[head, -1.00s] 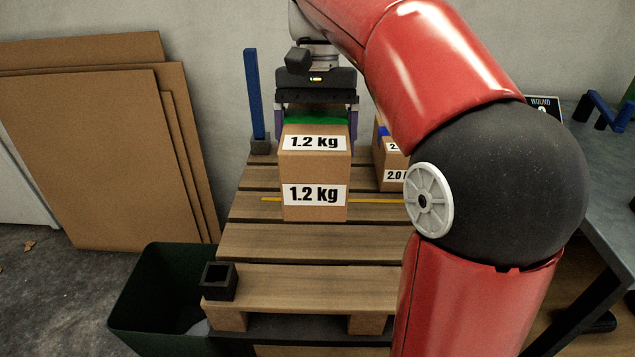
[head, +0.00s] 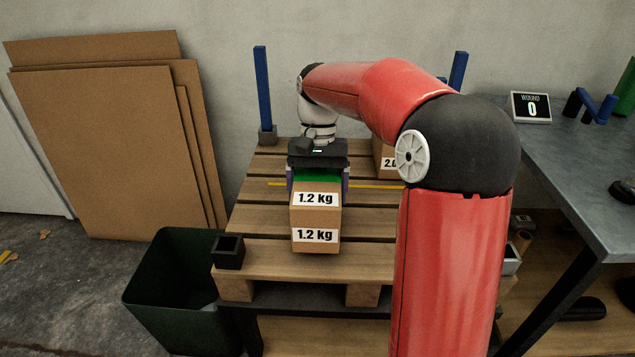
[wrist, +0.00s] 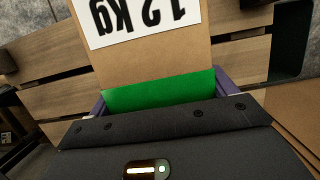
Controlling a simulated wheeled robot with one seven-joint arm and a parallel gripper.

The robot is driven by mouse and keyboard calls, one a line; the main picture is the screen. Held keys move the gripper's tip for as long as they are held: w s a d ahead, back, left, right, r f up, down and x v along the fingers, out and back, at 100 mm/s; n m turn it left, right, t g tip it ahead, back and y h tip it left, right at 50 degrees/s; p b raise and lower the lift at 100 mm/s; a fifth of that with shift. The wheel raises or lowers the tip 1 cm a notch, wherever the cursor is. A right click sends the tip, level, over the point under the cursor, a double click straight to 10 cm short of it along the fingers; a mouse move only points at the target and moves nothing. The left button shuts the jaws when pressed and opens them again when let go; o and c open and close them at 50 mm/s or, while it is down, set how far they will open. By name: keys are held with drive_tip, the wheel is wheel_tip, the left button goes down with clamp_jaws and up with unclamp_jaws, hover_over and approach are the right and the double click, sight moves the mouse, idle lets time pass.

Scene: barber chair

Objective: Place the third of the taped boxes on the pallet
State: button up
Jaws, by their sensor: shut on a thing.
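My gripper (head: 318,181) is shut on a brown cardboard box (head: 316,218) with green tape on top and two "1.2 kg" labels. Its purple fingers grip the box's left and right sides. The box is upright over the front half of the wooden pallet (head: 258,219); I cannot tell whether it touches the slats. In the wrist view, the box (wrist: 150,70) shows its green strip and part of a label between the fingers. Another taped box (head: 385,160), labelled about "2.0", stands at the pallet's back right, partly hidden by my arm.
Blue posts (head: 262,90) stand at the pallet's back corners. A black square socket (head: 228,251) sits at the front left corner. A green bin (head: 165,290) is left of the pallet, cardboard sheets (head: 100,150) lean behind, and a grey table (head: 570,170) is at right.

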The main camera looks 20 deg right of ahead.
drive_tip(key=shift+f+b, duration=0.8)
drive_tip(key=shift+f, duration=0.6)
drive_tip(key=shift+f, duration=0.1)
drive_tip(key=o, duration=1.8)
drive_tip(key=shift+f, duration=0.1)
